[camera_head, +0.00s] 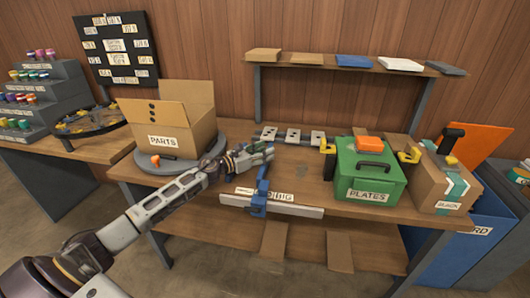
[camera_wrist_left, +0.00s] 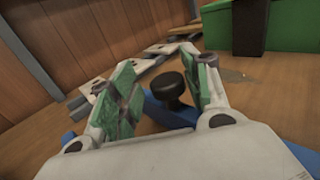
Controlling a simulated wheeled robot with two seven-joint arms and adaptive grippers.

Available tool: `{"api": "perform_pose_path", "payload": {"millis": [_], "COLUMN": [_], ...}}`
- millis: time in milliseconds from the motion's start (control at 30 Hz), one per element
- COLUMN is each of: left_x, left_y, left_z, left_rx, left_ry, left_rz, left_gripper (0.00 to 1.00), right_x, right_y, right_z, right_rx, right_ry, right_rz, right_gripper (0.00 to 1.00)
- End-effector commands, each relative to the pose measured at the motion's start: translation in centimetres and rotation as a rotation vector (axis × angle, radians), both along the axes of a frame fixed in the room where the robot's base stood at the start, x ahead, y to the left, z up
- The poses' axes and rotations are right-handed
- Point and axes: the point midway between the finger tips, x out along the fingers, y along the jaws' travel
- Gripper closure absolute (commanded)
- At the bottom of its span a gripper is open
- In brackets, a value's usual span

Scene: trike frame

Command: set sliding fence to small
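The sliding fence (camera_head: 262,188) is a blue bar lying across the bench near its front edge, over a pale strip with a partly hidden label. In the left wrist view its blue body (camera_wrist_left: 160,112) and round black knob (camera_wrist_left: 172,88) show. My left gripper (camera_head: 266,153) is over the back end of the fence in the head view. In the wrist view its green-padded fingers (camera_wrist_left: 166,85) are apart, with the knob showing between them. I see no clear contact with the knob. My right gripper is in neither view.
A green PLATES box (camera_head: 368,172) stands to the right, with a cardboard box (camera_head: 440,180) beyond it. An open PARTS box (camera_head: 175,125) sits on a grey turntable to the left.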

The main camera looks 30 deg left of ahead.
Motion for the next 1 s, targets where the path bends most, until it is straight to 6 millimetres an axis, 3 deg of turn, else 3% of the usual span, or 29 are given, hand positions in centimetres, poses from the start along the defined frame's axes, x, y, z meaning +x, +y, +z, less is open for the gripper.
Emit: {"api": "perform_pose_path", "payload": {"millis": [533, 1000], "left_x": [-0.4, -2.7], "left_y": [0.0, 1.2], "left_z": [0.0, -0.1], "left_rx": [-0.002, -0.001], "left_ry": [0.001, 0.002], "left_rz": [-0.004, -0.004], "left_gripper": [0.5, 0.5], "right_x": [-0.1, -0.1], "right_y": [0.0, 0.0], "right_z": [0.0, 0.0], "right_rx": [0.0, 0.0], "right_ry": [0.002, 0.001], "right_rz": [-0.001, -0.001], "right_gripper": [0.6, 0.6]}}
